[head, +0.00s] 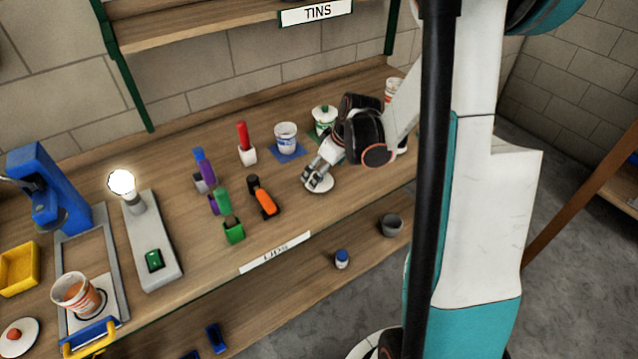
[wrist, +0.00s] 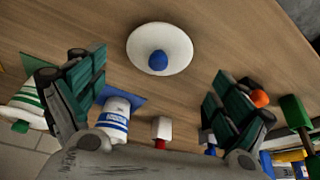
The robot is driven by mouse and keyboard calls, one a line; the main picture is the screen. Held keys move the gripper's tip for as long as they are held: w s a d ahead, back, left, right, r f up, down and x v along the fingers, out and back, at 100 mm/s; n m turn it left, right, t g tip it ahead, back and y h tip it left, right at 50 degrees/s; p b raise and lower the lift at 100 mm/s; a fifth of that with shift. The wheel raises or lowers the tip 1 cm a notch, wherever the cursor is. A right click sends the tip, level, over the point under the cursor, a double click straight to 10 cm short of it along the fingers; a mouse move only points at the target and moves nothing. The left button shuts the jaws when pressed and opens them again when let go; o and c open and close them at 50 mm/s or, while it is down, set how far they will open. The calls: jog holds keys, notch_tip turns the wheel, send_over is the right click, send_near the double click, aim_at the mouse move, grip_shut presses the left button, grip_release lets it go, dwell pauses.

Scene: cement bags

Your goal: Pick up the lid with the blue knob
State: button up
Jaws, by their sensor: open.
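The lid (wrist: 175,45) is a round white disc with a blue knob (wrist: 158,61) at its middle. It lies flat on the wooden bench, and in the head view (head: 320,185) my gripper partly covers it. My gripper (wrist: 157,95) is open and empty. In the wrist view its two fingers stand wide apart, with the lid beyond and between their tips. In the head view my gripper (head: 316,179) hangs low over the lid. I cannot tell whether a finger touches it.
A blue-striped tub (head: 286,138) stands on a blue mat behind the lid. A green-striped tub (head: 325,119) with a green-knobbed lid stands near my arm. An orange-and-black tool (head: 264,199) lies to the left. The bench's front edge is close to the lid.

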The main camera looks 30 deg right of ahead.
jog(key=b+x, duration=0.1)
jog(key=x, duration=0.3)
jog(key=shift+w+f+b, duration=0.15)
jog(key=shift+f+b, duration=0.15)
jog(key=shift+f, duration=0.05)
jog(key=shift+c, duration=0.6)
jog(key=c, duration=0.8)
jog(key=shift+r, duration=0.15)
